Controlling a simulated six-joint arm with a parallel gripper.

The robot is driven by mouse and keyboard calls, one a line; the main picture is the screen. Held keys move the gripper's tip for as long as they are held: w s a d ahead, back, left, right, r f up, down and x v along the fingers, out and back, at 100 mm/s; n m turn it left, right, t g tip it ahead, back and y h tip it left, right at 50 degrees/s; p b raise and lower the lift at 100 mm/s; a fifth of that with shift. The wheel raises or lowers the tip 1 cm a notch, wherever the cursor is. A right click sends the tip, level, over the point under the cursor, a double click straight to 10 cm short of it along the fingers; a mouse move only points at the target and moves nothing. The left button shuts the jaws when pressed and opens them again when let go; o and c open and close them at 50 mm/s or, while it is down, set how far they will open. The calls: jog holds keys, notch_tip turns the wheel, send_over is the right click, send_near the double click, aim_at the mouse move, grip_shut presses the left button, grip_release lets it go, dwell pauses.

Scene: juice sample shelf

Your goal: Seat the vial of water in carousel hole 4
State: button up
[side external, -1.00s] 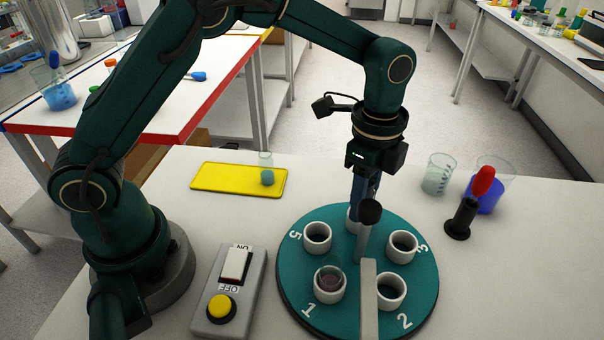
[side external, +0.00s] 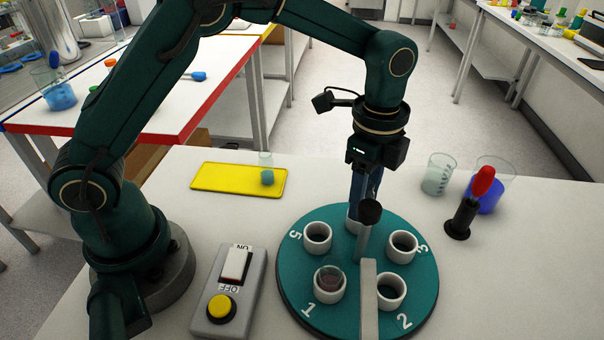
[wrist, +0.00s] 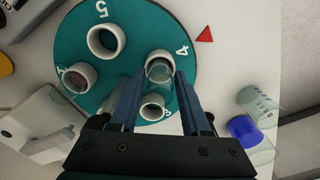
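The clear vial of water (wrist: 159,73) stands in the white collar of hole 4 (wrist: 157,56) on the teal carousel (wrist: 130,38), beside the "4" label. Its lower part is hidden inside the collar. My gripper (wrist: 160,80) has its two blue fingers on either side of the vial, with narrow gaps showing, so it looks open. In the side view, my gripper (side external: 366,190) points down at the far side of the carousel (side external: 290,265). There a black knob on a grey post hides the vial and most of hole 4.
Hole 1 holds a vial of reddish liquid (side external: 331,278). The black-knobbed post (side external: 370,212) stands close in front of my gripper. A yellow mat (side external: 222,178) bears a small vial (side external: 267,176). A switch box (side external: 222,311), beakers (side external: 438,175) and a red-tipped tool (side external: 483,181) stand around the carousel.

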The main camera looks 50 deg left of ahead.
jog(key=shift+o, duration=1)
jog(key=s+a+r+n+t, duration=0.2)
jog(key=s+a+r, duration=0.1)
jog(key=r, duration=0.5)
jog(key=s+a+r+n+t, duration=0.1)
jog(key=s+a+r+n, duration=0.15)
jog(key=r, duration=0.45)
jog(key=s+a+f+n+t, duration=0.1)
jog(key=s+a+f+n, duration=0.1)
jog(key=s+n, duration=0.3)
jog(key=s+a+f+n+t, duration=0.1)
jog(key=s+a+f+n, duration=0.1)
jog(key=s+n, duration=0.3)
jog(key=shift+s+f+n+t, duration=0.25)
jog(key=shift+f+n, duration=0.2)
jog(key=shift+f, duration=0.25)
jog(key=shift+c, duration=0.2)
